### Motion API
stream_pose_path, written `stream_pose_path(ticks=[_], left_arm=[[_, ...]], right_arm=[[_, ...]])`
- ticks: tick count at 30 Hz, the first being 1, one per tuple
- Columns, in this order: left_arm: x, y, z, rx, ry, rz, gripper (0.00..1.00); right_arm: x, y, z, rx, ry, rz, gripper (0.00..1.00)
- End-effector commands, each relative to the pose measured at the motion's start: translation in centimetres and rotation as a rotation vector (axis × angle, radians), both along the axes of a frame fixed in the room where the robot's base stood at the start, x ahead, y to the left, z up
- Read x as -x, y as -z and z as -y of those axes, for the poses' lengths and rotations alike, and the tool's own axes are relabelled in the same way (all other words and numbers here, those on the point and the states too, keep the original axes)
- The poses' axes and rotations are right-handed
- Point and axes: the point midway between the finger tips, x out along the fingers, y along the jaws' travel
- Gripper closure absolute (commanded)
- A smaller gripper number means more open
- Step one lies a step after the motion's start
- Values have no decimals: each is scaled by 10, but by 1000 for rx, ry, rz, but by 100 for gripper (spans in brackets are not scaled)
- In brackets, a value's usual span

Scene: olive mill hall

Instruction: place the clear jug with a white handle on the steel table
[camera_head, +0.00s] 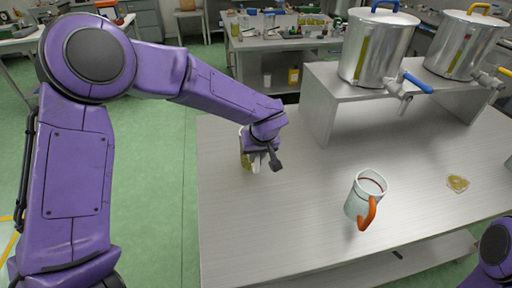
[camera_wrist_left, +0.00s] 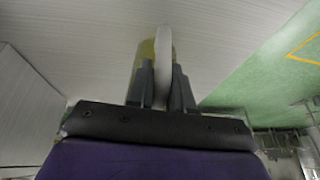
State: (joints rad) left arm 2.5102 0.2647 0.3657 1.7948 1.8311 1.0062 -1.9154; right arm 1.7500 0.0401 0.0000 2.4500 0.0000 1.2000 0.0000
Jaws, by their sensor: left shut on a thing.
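My left gripper (camera_head: 262,160) is over the left part of the steel table (camera_head: 240,220), with its fingers pointing down. It is shut on the white handle of the clear jug (camera_head: 244,160), which looks yellow-green. The gripper and wrist hide most of the jug in the head view. In the left wrist view the white handle (camera_wrist_left: 164,55) stands between the two fingers (camera_wrist_left: 161,85), with the yellowish jug wall (camera_wrist_left: 144,55) beside it. The jug looks roughly upright at the tabletop; I cannot tell whether its base touches. My right gripper is out of view.
A steel riser (camera_head: 335,90) at the back bears two steel drums with taps. The table's middle is clear.

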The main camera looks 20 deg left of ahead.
Motion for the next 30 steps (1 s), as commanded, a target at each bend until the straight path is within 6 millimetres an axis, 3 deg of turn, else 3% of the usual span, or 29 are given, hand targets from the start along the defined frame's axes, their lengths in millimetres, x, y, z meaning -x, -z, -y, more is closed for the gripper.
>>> stream_pose_path(ticks=[8, 9, 11, 21, 26, 30], left_arm=[[0, 0, 0, 0, -1, 2, 100], [0, 1, 0, 0, -1, 0, 70], [0, 1, 0, 0, -1, 0, 54], [1, -4, 1, 1, 0, 2, 54], [8, -34, 10, 3, 0, 5, 54], [17, -69, 20, 3, -1, 4, 54]], right_arm=[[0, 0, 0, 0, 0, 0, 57], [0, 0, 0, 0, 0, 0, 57], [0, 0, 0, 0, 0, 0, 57], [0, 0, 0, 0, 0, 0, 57], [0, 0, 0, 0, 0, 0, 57], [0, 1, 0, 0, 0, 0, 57]])
